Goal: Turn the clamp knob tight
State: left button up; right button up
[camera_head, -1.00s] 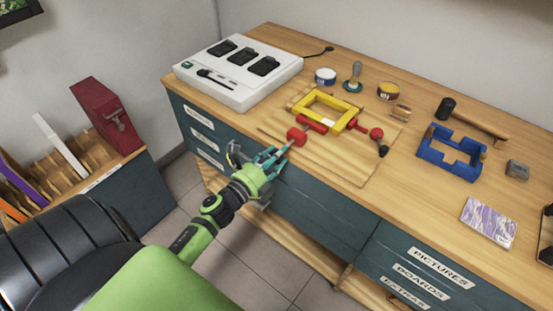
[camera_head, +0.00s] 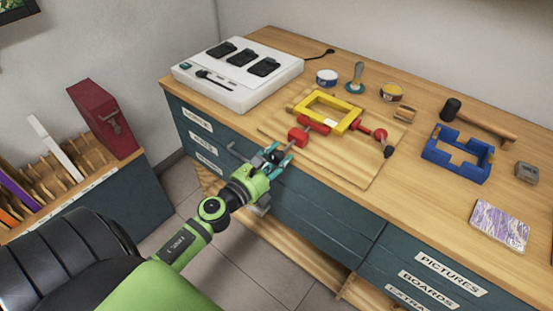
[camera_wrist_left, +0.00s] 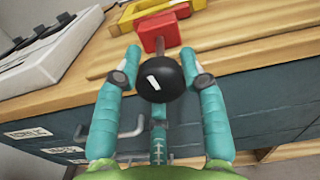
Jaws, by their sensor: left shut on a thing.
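The clamp's black ball knob (camera_wrist_left: 165,78) with a white mark shows in the left wrist view, at the near end of a short rod from a red block (camera_wrist_left: 158,32). My left gripper (camera_head: 276,157) has its teal fingers on both sides of the knob and is shut on it, just off the bench's front edge. In the head view the red block (camera_head: 298,135) sits by a red bar (camera_head: 317,125) and a yellow frame (camera_head: 345,124) on a wooden board. The knob is mostly hidden there by the fingers. My right gripper is out of view.
A white charger box (camera_head: 240,92) stands at the bench's back left. A blue frame (camera_head: 465,172), a hammer (camera_head: 485,125) and a marbled card (camera_head: 500,225) lie to the right. A drawer handle (camera_wrist_left: 130,128) shows close below my left fingers.

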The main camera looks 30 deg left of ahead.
pick_arm(q)
jog(key=shift+w+a+r+m, duration=0.2)
jog(key=shift+r+m, duration=0.35)
jog(key=shift+m, duration=0.45)
jog(key=o, duration=1.2)
jog(key=shift+s, duration=0.1)
jog(key=shift+s+d+f, duration=0.1)
jog(key=shift+f, duration=0.15)
jog(key=shift+s, duration=0.55)
jog(key=s, duration=0.7)
jog(key=s+a, duration=0.1)
jog(key=s, duration=0.3)
